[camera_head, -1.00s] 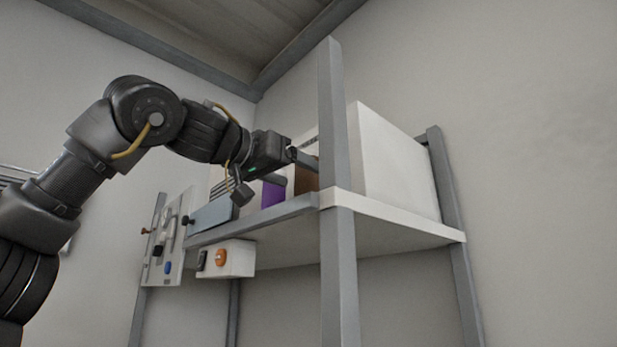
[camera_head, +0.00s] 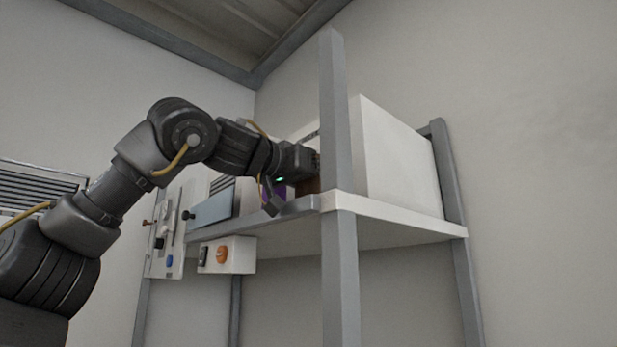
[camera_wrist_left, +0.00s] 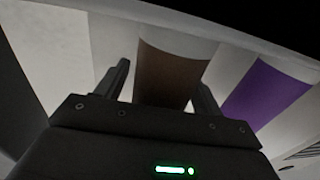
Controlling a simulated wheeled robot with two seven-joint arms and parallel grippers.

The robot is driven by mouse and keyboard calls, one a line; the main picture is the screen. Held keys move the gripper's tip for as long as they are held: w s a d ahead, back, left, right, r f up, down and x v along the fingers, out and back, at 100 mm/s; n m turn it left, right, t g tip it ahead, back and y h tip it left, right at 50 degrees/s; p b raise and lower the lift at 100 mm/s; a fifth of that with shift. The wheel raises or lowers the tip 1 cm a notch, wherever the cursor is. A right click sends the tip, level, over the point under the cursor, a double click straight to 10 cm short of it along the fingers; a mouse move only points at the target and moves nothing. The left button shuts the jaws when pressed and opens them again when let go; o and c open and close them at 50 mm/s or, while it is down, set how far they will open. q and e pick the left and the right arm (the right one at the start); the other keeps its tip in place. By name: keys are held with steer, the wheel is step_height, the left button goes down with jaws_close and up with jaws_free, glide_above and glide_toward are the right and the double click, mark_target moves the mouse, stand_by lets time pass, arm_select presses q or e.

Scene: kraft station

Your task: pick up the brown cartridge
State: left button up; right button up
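The brown cartridge (camera_wrist_left: 168,75) stands in front of my left gripper in the left wrist view, between its two spread fingers (camera_wrist_left: 160,92). A light gap shows beside the left finger; the right finger is close to the cartridge's edge. In the head view only a small part of the brown cartridge (camera_head: 308,186) shows beside the shelf post, and the fingertips of my left gripper (camera_head: 316,160) are mostly hidden there. My right gripper is in neither view.
A purple cartridge (camera_wrist_left: 265,92) stands just right of the brown one. The shelf (camera_head: 400,219) has a grey upright post (camera_head: 333,120) close to my left gripper. A large white box (camera_head: 395,155) fills the shelf's right part. A control box (camera_head: 238,256) hangs below.

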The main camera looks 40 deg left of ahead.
arm_select(q)
steer(key=shift+w+a, duration=0.1)
steer(key=shift+w, duration=0.05)
steer(key=c, duration=1)
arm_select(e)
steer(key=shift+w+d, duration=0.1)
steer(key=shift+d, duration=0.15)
arm_select(q)
steer(key=shift+r, duration=0.1)
